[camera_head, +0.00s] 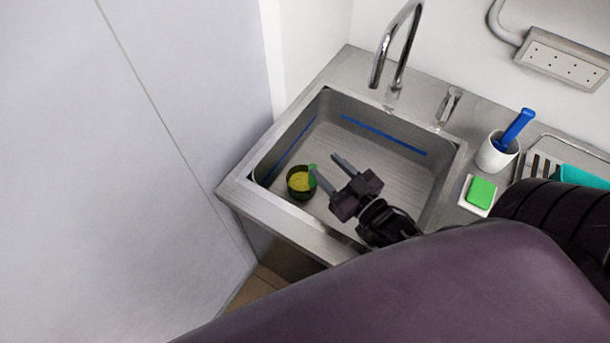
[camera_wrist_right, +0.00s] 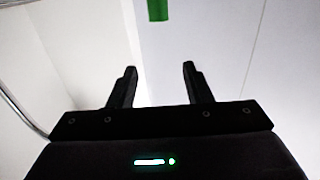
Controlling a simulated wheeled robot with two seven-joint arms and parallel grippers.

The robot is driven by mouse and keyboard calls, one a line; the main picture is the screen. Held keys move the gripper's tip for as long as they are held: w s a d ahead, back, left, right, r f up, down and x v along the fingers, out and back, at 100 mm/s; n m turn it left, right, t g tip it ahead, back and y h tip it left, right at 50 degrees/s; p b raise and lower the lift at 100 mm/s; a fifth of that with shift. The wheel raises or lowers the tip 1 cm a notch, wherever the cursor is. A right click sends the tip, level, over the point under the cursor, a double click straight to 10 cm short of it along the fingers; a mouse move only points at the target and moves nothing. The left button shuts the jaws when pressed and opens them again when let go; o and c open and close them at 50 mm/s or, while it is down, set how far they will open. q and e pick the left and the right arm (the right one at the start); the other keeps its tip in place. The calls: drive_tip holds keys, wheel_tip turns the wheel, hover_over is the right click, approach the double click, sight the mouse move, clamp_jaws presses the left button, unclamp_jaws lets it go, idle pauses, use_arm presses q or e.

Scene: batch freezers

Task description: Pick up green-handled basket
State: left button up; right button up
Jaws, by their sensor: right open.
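The green-handled basket (camera_head: 292,188) is a small dark round container with yellow inside, in the left front part of the sink basin. Its green handle (camera_head: 312,181) is on its right side, and the handle also seems to show at the top of the right wrist view (camera_wrist_right: 157,10). My right gripper (camera_head: 324,164) is open and empty over the basin. Its fingers point toward the handle, which in the wrist view lies beyond the fingertips, between their lines. In the head view one fingertip overlaps the handle; I cannot tell if they touch. My left gripper is not in view.
The steel sink (camera_head: 240,188) has raised rims and blue strips on its inner walls. A faucet (camera_head: 408,40) stands behind it. On the right are a white cup (camera_head: 493,155) with a blue-handled tool, a green sponge (camera_head: 482,192) and a rack. A pale panel (camera_head: 120,180) stands left.

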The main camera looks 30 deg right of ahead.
wheel_tip(320, 180, down, 5)
use_arm(q)
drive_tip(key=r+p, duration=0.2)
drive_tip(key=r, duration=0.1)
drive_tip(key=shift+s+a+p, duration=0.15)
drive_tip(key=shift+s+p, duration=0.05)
drive_tip(key=shift+p, duration=0.15)
use_arm(e)
drive_tip(key=f+x, duration=0.1)
drive_tip(key=x, duration=0.6)
drive_tip(key=shift+w+a, duration=0.1)
drive_tip(key=shift+c, duration=0.4)
drive_tip(key=shift+c, duration=1.1)
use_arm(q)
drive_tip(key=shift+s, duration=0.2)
use_arm(e)
clamp_jaws()
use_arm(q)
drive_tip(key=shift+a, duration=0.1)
